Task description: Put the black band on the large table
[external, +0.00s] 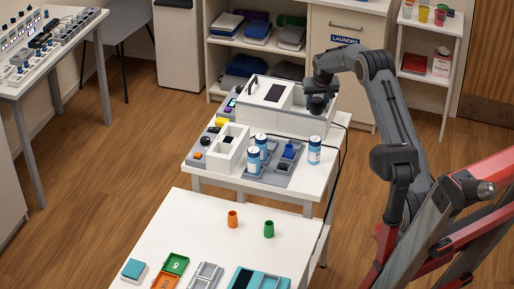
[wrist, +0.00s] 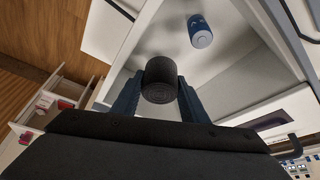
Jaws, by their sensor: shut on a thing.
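My gripper (external: 318,104) is over the right end of a white box-like station (external: 270,119) on the middle table. In the wrist view, my gripper (wrist: 158,98) is shut on the black band (wrist: 160,78), a rolled black cylinder between the two fingers. The band cannot be made out in the external view. Below and beyond it in the wrist view are pale inner walls, with a blue-capped container (wrist: 200,32) inside. A white table (external: 190,225) fills the front of the external view; I cannot tell which table counts as large.
The middle table also bears blue-and-white bottles (external: 314,151) and a grey tray (external: 270,174). Shelves (external: 260,45) stand behind.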

